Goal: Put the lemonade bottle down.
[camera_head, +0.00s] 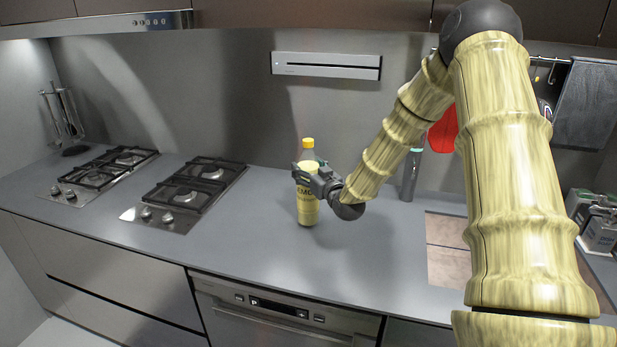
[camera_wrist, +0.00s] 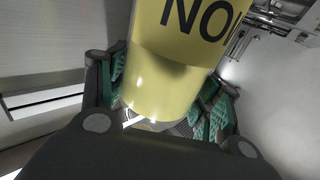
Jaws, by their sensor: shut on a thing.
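The lemonade bottle (camera_head: 308,210) is pale yellow with a yellow cap and dark lettering. It stands upright at the grey counter (camera_head: 270,240), right of the hobs. I cannot tell for sure whether its base touches the counter. My gripper (camera_head: 305,175) is shut on the bottle's body from the right. In the wrist view the bottle (camera_wrist: 185,70) fills the space between the green-padded fingers of my gripper (camera_wrist: 165,105). Part of the bottle's middle is hidden behind the fingers in the head view.
Two black gas hobs (camera_head: 190,190) (camera_head: 105,168) lie to the left. A dark grey cylinder (camera_head: 410,175) stands at the back right. A brown tiled board (camera_head: 447,250) lies at the right. The counter in front of the bottle is clear.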

